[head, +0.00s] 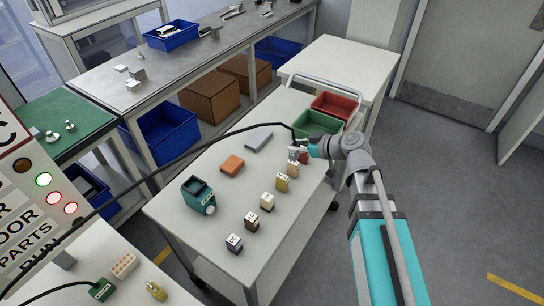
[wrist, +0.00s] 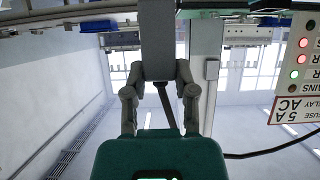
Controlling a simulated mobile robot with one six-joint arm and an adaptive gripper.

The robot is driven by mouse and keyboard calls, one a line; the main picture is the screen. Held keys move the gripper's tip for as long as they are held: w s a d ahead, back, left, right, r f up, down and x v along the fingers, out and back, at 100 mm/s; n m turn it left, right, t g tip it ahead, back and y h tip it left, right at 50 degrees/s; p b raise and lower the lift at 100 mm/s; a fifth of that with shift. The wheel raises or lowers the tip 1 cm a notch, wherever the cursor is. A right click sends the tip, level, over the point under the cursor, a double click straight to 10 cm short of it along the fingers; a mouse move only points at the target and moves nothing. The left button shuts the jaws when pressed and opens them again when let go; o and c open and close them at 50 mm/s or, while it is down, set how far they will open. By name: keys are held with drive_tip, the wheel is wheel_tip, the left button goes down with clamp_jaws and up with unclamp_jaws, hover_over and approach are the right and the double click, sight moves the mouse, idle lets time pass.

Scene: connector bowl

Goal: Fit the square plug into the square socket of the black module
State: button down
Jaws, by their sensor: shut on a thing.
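My gripper (head: 301,147) is at the far right end of the cart top, above the far end of a row of small blocks. In the wrist view its two fingers (wrist: 158,72) close on a grey piece, seemingly the plug (wrist: 158,35), with a black cable behind it. The plug's square end cannot be made out. The row's pale-topped blocks include a dark purplish one (head: 234,243), a brown one (head: 252,220), a cream one (head: 267,201) and a yellow one (head: 281,184). Which is the black module, and its socket shape, I cannot tell. The plug looks apart from the near blocks.
The black cable (head: 165,165) arches over the cart top (head: 170,222). A teal box (head: 197,195), an orange block (head: 232,165) and a grey slab (head: 258,138) stand left of the row. Green (head: 318,124) and red (head: 336,106) bins are at the far end.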

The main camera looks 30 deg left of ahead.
drive_tip(key=shift+w+a, duration=0.1)
drive_tip(key=w+a+f+b, duration=0.5)
drive_tip(key=w+a, duration=0.1)
drive_tip(key=a, duration=0.1)
drive_tip(key=b, duration=0.4)
hover_over(279, 157)
drive_tip(key=shift+s+d+f, duration=0.15)
drive_tip(key=shift+s+f, duration=0.05)
drive_tip(key=shift+f, duration=0.85)
drive_tip(key=shift+s+d+f, duration=0.1)
drive_tip(key=shift+s+f, duration=0.05)
drive_tip(key=shift+f, duration=0.85)
drive_tip(key=shift+w+a+f+b, duration=0.3)
drive_tip(key=shift+a+f+b, duration=0.05)
drive_tip(key=shift+f+b, duration=1.6)
drive_tip(key=shift+f, duration=0.05)
drive_tip(key=shift+f, duration=0.15)
